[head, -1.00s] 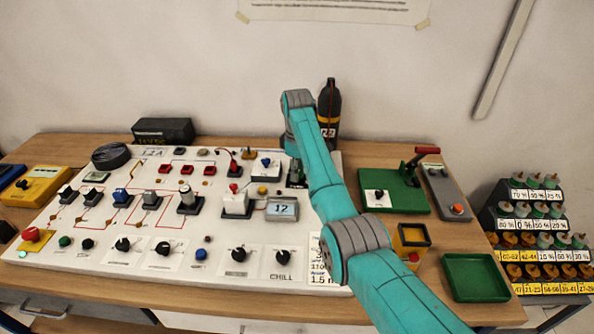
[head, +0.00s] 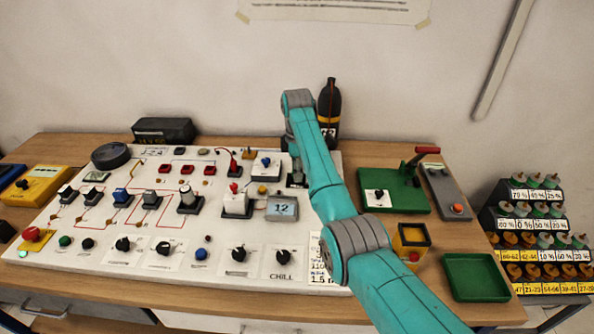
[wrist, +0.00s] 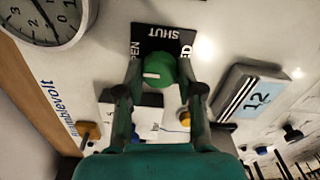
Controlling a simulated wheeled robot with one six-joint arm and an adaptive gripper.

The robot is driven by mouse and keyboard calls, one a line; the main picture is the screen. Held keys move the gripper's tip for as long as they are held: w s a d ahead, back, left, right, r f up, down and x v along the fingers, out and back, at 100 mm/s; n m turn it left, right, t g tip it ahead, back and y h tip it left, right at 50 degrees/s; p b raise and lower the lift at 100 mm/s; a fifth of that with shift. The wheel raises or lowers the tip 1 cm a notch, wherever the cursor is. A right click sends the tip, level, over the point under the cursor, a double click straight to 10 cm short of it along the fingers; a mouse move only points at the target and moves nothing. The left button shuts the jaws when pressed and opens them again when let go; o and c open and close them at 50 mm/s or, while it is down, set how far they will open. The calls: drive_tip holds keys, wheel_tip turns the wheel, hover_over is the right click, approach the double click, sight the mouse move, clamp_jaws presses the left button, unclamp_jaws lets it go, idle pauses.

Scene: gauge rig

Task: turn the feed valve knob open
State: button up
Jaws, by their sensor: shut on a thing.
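The feed valve knob (wrist: 160,68) is round and green with a white pointer mark, on a black plate (wrist: 144,37) lettered SHUT. In the head view my arm comes down over the board's back right part, and the knob and fingers are too small and covered to make out there.
The white board (head: 220,262) carries several switches and black knobs. A display reading 12 (head: 283,209) stands close to my arm, as does a black bottle (head: 329,112) behind it. A round gauge (wrist: 45,18) is near the knob. A green tray (head: 475,277) is at right.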

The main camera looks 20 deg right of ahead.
drive_tip(key=o, duration=1.2)
drive_tip(key=shift+c, duration=0.2)
wheel_tip(320, 180, up, 8)
drive_tip(key=shift+f, duration=0.25)
